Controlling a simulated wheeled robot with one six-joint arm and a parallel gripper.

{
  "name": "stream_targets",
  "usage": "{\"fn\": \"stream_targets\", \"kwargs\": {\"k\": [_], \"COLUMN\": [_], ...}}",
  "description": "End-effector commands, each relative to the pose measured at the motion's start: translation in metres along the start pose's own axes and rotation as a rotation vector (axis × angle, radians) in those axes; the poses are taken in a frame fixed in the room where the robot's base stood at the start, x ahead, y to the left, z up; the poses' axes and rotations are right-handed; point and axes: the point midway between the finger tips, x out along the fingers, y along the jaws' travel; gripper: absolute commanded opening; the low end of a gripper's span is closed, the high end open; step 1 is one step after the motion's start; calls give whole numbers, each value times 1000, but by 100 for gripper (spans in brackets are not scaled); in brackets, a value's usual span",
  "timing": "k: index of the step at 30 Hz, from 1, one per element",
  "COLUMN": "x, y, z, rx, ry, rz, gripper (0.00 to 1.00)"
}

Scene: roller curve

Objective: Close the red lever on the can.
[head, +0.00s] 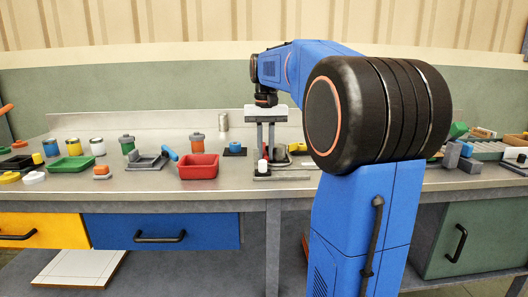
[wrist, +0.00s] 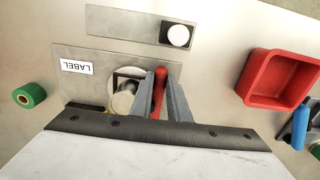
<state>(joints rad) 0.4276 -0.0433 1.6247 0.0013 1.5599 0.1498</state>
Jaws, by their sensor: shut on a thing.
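The red lever (wrist: 160,90) stands between the two grey fingers of my gripper (wrist: 162,80) in the wrist view. My gripper is shut on it. The can (wrist: 123,101) is a dull metal cylinder just left of the lever, beside a dark-framed square on a grey plate (wrist: 90,57) with a white LABEL tag (wrist: 76,67). The fingers partly hide the lever and its join to the can. In the head view my gripper (head: 264,150) points down at the bench; the lever is too small to make out there.
A red tray (wrist: 250,82) lies right of the plate in the wrist view, with a blue-handled thing (wrist: 300,125) beyond it. A green roll (wrist: 30,95) lies to the left. A white knob (wrist: 178,36) sits on a small grey plate. The bench top (head: 130,184) has clear room along its front.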

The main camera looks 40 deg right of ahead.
Motion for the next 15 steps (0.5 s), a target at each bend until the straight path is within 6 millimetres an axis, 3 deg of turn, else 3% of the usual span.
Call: {"fn": "stream_targets", "kwargs": {"k": [7,8,9,15], "x": [0,0,0,0], "y": [1,1,1,1], "z": [0,0,0,0], "rx": [1,1,1,1], "ry": [1,1,1,0], "rz": [3,3,3,2], "gripper": [0,23,32,34]}}
